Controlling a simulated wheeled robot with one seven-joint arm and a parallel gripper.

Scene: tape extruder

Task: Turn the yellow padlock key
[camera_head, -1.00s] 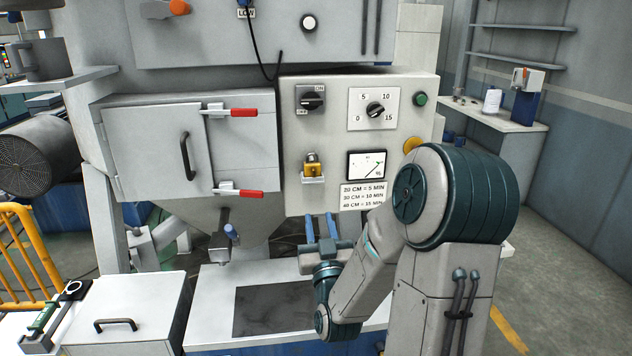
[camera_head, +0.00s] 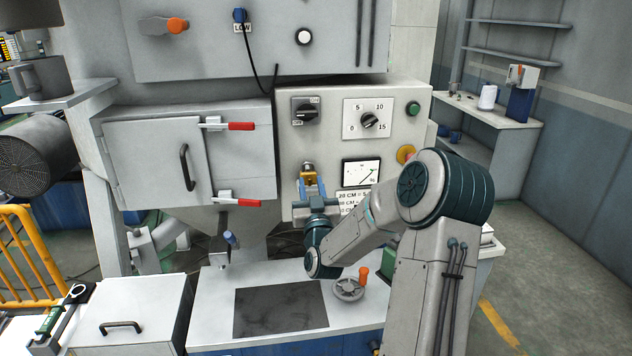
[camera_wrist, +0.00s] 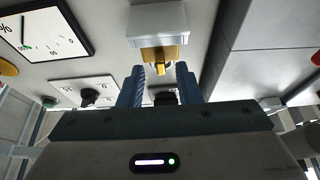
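The yellow padlock (camera_head: 308,169) hangs on the grey control panel, below the ON switch; in the head view its lower part is hidden by my gripper (camera_head: 312,186). In the wrist view the padlock (camera_wrist: 158,54) shows at the top middle, in front of a grey bracket. A small yellow key (camera_wrist: 160,69) sticks out of it toward me. My gripper's two blue fingers (camera_wrist: 160,85) are apart, with the key just beyond their tips, roughly in line with the gap. Nothing shows held between them. I cannot tell the exact distance to the key.
The gauge (camera_head: 361,173) and a label (camera_head: 352,198) sit right of the padlock, close to my arm. The dial (camera_head: 369,120) and switch (camera_head: 306,112) are above. A red-handled door (camera_head: 150,160) is at left. A worktable with a handwheel (camera_head: 349,289) lies below.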

